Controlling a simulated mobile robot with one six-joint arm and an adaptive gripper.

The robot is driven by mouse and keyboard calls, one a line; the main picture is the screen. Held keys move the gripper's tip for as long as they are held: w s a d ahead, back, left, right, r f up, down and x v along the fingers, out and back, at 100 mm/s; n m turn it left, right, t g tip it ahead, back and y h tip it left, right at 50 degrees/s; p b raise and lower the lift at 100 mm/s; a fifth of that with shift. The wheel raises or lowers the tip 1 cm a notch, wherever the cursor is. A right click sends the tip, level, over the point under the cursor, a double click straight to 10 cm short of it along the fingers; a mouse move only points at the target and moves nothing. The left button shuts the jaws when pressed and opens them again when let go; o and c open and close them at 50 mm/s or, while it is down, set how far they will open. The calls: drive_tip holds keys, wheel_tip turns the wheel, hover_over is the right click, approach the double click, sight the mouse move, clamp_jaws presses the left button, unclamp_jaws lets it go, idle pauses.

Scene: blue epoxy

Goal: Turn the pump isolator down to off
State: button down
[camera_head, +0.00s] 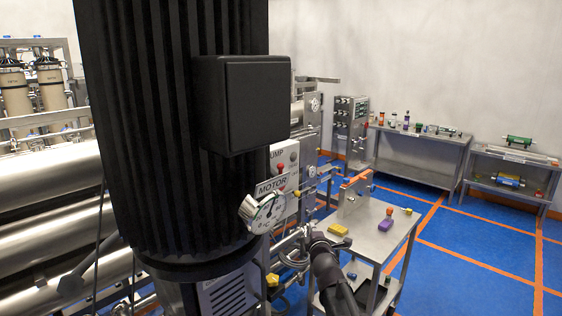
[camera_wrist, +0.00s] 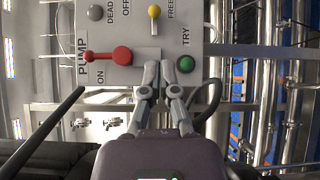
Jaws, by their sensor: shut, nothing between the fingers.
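The white pump panel (camera_wrist: 150,40) fills the upper middle of the wrist view, its lettering turned sideways. Its red isolator handle (camera_wrist: 122,55) is a round red knob with a red bar reaching left to a smaller red end, near the ON mark. The OFF mark stands farther up in the picture. My gripper (camera_wrist: 159,72) is shut and empty, its fingertips just right of the red knob and left of the green TRY button (camera_wrist: 185,63). I cannot tell whether they touch the panel.
A yellow knob (camera_wrist: 154,11) and a grey lamp (camera_wrist: 95,12) are also on the panel. A dial gauge (camera_head: 265,212) and pipes crowd the space below it. A steel table (camera_head: 372,245) with small blocks stands at the right. Blue floor lies open beyond.

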drive_tip(key=a+r+n+y+p, duration=0.4)
drive_tip(key=a+r+n+y, duration=0.2)
drive_tip(key=a+r+n, duration=0.2)
drive_tip(key=shift+s+a+r+y, duration=0.2)
drive_tip(key=shift+r+y, duration=0.2)
drive_tip(key=shift+r, duration=0.5)
drive_tip(key=p, duration=0.4)
approach(280, 175)
drive_tip(key=w+a+r, duration=0.3)
drive_tip(key=w+a, duration=0.2)
drive_tip(key=shift+w+d+r, duration=0.2)
drive_tip(key=shift+w+r, duration=0.1)
drive_tip(key=shift+a+r, duration=0.1)
drive_tip(key=shift+a, duration=0.1)
